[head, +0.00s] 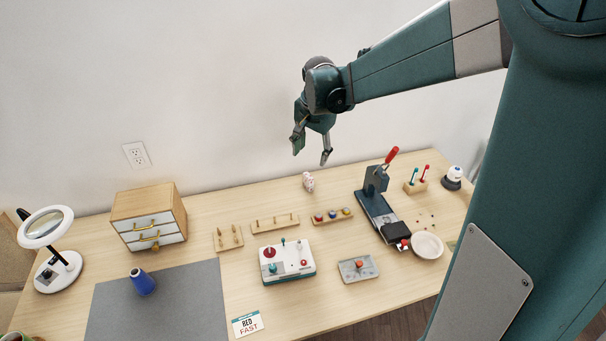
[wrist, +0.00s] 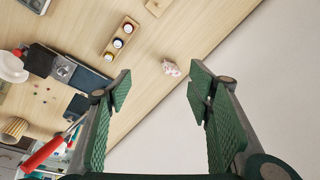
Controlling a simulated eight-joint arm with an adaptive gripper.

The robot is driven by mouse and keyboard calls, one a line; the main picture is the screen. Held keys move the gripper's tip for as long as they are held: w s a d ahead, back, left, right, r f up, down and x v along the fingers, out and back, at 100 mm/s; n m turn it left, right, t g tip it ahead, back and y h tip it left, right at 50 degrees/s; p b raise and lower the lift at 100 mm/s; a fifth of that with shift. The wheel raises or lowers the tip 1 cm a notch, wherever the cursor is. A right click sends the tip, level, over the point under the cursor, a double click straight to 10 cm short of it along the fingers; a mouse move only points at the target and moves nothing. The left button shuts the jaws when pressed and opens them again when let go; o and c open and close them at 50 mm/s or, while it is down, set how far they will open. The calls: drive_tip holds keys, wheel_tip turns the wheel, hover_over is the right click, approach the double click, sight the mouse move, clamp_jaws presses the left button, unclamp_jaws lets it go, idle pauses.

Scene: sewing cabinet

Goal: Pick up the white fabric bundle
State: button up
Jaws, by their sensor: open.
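The white fabric bundle (head: 308,181) is small, with faint dark or reddish marks. It sits near the back edge of the table, by the wall. In the wrist view the bundle (wrist: 171,68) lies beyond the fingertips, between the two green pads in the picture and close to the table edge. My gripper (head: 312,158) is open and empty, pointing down, above the table and apart from the bundle. Its two spread fingers also show in the wrist view (wrist: 158,82). Nothing hides the bundle.
A rack with small coloured knobs (head: 332,216) stands just in front of the bundle. A press with a red handle (head: 376,205) is to its right. A pegged wooden rack (head: 274,223) is at front left, with a drawer cabinet (head: 150,205) farther left. The wall is close behind.

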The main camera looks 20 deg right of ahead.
drive_tip(key=w+d+f+m+g+p, duration=0.1)
drive_tip(key=w+d+f+m, duration=0.15)
drive_tip(key=w+f, duration=0.5)
drive_tip(key=m+g+p, duration=0.1)
drive_tip(key=m+p, duration=0.1)
hover_over(308, 175)
drive_tip(key=f, duration=0.7)
drive_tip(key=shift+s, duration=0.25)
drive_tip(key=shift+w+f+m, duration=0.15)
drive_tip(key=shift+f+m, duration=0.2)
drive_tip(key=shift+f, duration=0.05)
drive_tip(key=shift+f+b, duration=0.4)
drive_tip(key=shift+f, duration=0.9)
drive_tip(key=shift+f+b, duration=0.45)
drive_tip(key=shift+f, duration=2.15)
drive_tip(key=c, duration=0.8)
